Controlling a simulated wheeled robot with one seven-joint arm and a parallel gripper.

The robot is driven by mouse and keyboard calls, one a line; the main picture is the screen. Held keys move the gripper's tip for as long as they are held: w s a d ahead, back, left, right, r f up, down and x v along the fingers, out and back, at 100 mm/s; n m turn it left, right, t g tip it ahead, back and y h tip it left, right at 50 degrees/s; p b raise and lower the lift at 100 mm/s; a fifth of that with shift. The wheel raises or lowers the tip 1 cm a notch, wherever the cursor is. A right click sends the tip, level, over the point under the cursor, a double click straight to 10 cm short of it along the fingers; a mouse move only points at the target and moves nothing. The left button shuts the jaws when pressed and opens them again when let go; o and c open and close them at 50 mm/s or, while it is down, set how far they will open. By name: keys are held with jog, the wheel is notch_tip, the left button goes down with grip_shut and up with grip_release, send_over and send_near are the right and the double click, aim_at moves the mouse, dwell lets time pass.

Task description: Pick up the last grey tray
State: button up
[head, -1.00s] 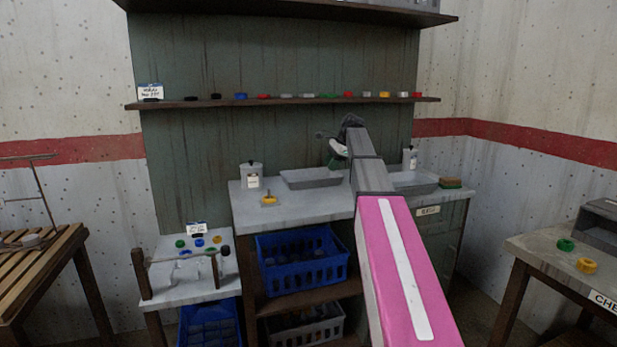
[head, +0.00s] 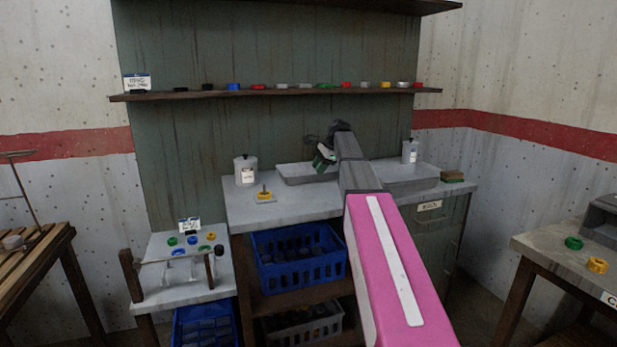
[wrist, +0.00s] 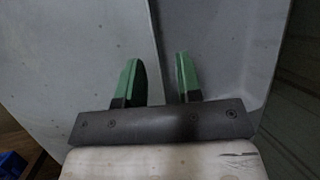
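A shallow grey tray (head: 296,178) lies on the pale bench top, left of my arm. A second grey tray-like basin (head: 412,178) lies to the right, partly hidden by my arm. My gripper (head: 324,158) is over the back right part of the left tray. In the wrist view my gripper (wrist: 158,72) has its green fingers apart, with a grey edge running between them. Nothing is clearly held. I cannot tell whether the fingers touch that edge.
A white canister (head: 246,170) and a yellow item (head: 264,195) stand left of the tray. A white bottle (head: 410,151) and a brown-green block (head: 452,176) are at the right. A shelf (head: 200,95) with small coloured pieces runs above. A blue crate (head: 300,265) sits under the bench.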

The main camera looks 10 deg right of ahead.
aim_at(315, 175)
jog(key=x, duration=0.4)
jog(key=shift+s+f, duration=0.1)
jog(key=shift+f, duration=0.05)
grip_shut()
